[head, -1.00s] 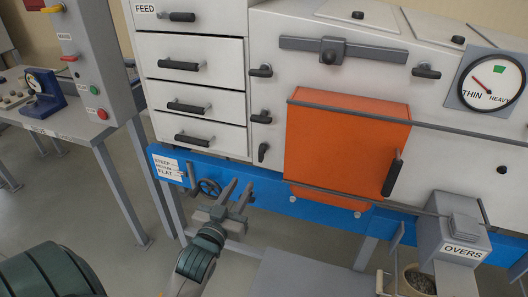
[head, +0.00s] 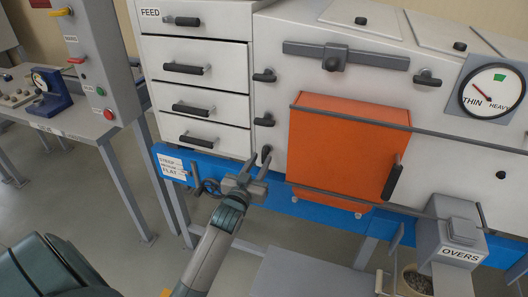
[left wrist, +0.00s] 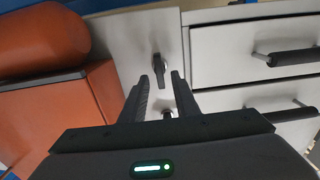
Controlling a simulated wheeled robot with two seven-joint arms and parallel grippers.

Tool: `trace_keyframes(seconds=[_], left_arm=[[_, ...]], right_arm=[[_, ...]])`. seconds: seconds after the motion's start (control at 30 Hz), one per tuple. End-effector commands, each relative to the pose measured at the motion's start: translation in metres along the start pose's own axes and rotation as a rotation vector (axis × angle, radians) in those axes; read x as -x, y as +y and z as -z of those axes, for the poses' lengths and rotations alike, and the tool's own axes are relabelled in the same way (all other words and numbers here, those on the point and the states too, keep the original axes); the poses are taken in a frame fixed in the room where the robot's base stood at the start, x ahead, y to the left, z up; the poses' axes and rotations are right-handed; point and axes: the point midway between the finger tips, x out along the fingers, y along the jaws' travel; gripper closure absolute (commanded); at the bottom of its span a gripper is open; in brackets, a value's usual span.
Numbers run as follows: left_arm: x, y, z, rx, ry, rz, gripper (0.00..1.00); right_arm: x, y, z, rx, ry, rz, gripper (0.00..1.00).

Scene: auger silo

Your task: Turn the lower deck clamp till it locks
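The lower deck clamp (head: 266,152) is a small dark handle low on the left edge of the white deck front, left of the orange box. Its handle stands roughly upright, while the two clamps above it lie more sideways. My left gripper (head: 261,164) is open just below and in front of it. In the left wrist view, turned over, the clamp (left wrist: 159,72) shows between and beyond the open fingertips (left wrist: 159,79). I see no clear contact. My right gripper is not in view.
The middle clamp (head: 264,120) and upper clamp (head: 265,76) sit above. Drawers with black handles (head: 190,108) stand left, and the orange box (head: 345,150) juts out right.

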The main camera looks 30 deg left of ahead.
Motion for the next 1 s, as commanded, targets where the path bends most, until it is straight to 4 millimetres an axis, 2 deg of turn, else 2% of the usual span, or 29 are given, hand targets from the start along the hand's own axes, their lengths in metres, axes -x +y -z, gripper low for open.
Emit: trace_keyframes(seconds=[0.1, 0.3, 0.7, 0.73, 0.83, 1.0], left_arm=[[-0.019, 0.000, 0.002, 0.000, 0.001, 0.000, 0.72], [-0.038, 0.000, 0.001, 0.000, 0.000, 0.000, 0.72], [-0.043, 0.000, 0.000, -0.001, 0.000, 0.000, 0.72], [-0.043, 0.000, 0.000, -0.001, 0.000, 0.000, 0.77], [-0.043, 0.000, 0.000, -0.001, 0.000, 0.000, 1.00], [-0.043, 0.000, 0.000, -0.001, 0.000, 0.000, 1.00]], right_arm=[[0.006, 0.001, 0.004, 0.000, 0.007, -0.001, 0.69], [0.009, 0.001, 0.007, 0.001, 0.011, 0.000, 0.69], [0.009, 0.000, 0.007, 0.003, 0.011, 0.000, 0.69], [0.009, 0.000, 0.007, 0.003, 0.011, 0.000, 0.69], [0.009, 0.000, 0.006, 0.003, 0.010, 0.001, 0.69], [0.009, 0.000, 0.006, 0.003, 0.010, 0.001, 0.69]])
